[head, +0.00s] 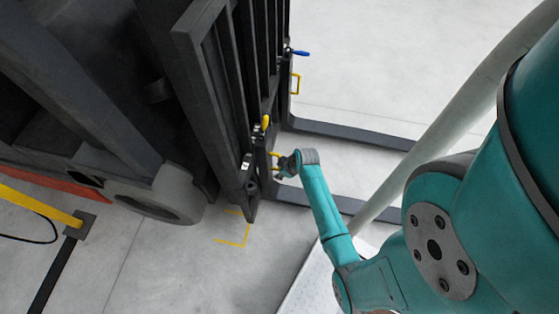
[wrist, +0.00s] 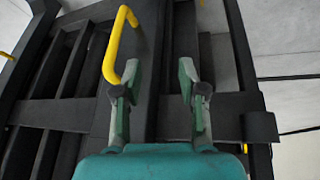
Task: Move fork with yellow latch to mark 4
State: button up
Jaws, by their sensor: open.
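The yellow latch (head: 265,122) sits on top of the nearer fork's upright, on the dark carriage. The nearer fork (head: 318,199) runs right, low above the floor, partly hidden behind my arm. A yellow handle (head: 275,155) shows beside my gripper (head: 283,170), at the carriage. In the wrist view, my gripper (wrist: 159,92) is open with nothing between its fingers. A bent yellow handle (wrist: 120,45) rises in front of the left finger and overlaps its tip; I cannot tell if they touch. Small light labels (head: 247,163) show on the carriage, but I cannot read their numbers.
A farther fork (head: 350,133) has a blue latch (head: 300,52) and a yellow handle (head: 295,83). The dark truck body and wheel (head: 160,200) stand left. Yellow floor marking (head: 236,243) lies below the carriage. A yellow bar (head: 40,206) is at far left. Floor beyond the forks is clear.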

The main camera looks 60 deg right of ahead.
jog(key=w+d+r+y, duration=0.1)
jog(key=d+r, duration=0.1)
jog(key=d, duration=0.6)
jog(key=shift+n+g, duration=0.3)
jog(key=x, duration=1.1)
grip_shut()
